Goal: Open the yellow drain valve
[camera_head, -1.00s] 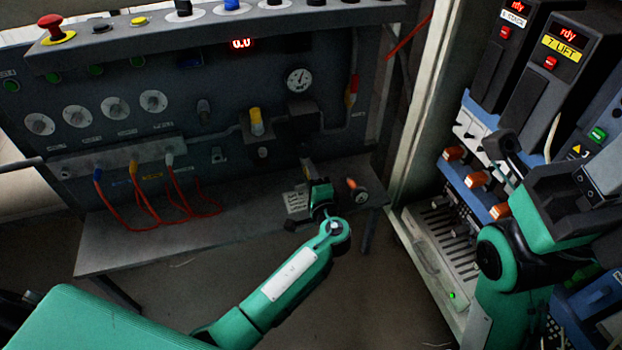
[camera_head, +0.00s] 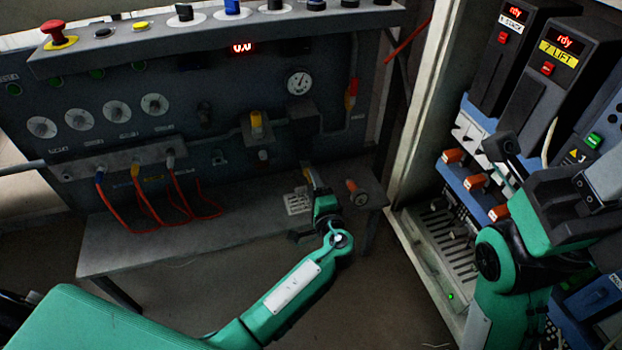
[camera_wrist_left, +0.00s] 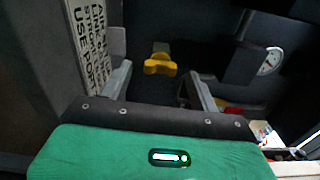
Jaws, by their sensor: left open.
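The yellow drain valve (camera_wrist_left: 160,66) shows in the left wrist view as a small yellow handle with rounded ends, ahead of my left gripper and between its two fingers in the picture. The fingers stand apart, with nothing held; I see no contact with the handle. In the head view my left gripper (camera_head: 313,183) is low at the panel's front, over the back of the bench; it hides most of what is there. My right gripper (camera_head: 505,147) is at the right by the cabinet, dark and partly hidden, its jaws unclear.
A printed label plate (camera_wrist_left: 90,45) stands close on the left in the wrist view, and a gauge (camera_wrist_left: 270,61) hangs at the right. In the head view, red hoses (camera_head: 140,205) droop onto the bench (camera_head: 150,245), left of my arm. A red-handled fitting (camera_head: 357,192) is just right.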

